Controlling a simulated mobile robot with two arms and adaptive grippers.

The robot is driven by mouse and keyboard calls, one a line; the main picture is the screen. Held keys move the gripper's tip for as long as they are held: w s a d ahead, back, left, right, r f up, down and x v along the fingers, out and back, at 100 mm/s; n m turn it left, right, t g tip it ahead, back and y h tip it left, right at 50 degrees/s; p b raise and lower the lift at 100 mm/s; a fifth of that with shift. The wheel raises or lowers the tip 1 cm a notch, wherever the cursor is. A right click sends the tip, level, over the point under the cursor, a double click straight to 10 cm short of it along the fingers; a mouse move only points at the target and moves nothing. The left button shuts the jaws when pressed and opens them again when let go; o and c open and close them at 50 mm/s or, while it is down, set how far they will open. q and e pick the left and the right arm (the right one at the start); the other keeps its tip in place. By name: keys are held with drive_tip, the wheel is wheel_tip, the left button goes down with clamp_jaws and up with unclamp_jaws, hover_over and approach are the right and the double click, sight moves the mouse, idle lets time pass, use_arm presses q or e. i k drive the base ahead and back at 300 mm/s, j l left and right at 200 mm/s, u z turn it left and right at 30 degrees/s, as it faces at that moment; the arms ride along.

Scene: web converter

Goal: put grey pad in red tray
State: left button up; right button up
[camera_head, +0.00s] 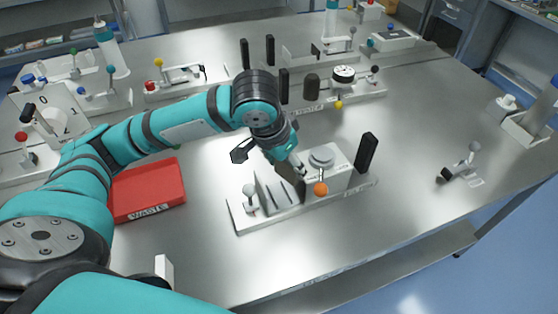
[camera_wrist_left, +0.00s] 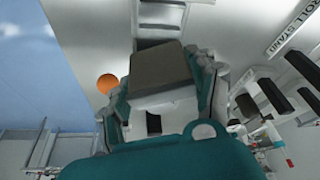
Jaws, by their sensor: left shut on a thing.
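The red tray (camera_head: 148,188), marked WASTE, lies on the metal table left of centre in the head view and looks empty. My left gripper (camera_head: 289,168) is over the white fixture at the table's middle, right of the tray. It is shut on the grey pad (camera_wrist_left: 162,68), a dark grey-brown block that fills the space between the fingers in the left wrist view. In the head view the pad (camera_head: 291,188) shows only partly, below the fingers. I cannot tell whether it still touches the fixture. My right gripper is not in view.
The white fixture (camera_head: 335,175) has upright plates, an orange ball (camera_head: 320,190) and a black post (camera_head: 366,153) close to the gripper. More fixtures with posts and knobs line the back. The table between fixture and tray is mostly clear.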

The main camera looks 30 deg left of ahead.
sight(148, 192)
drive_tip(key=u, duration=1.15)
drive_tip(key=j, duration=0.1)
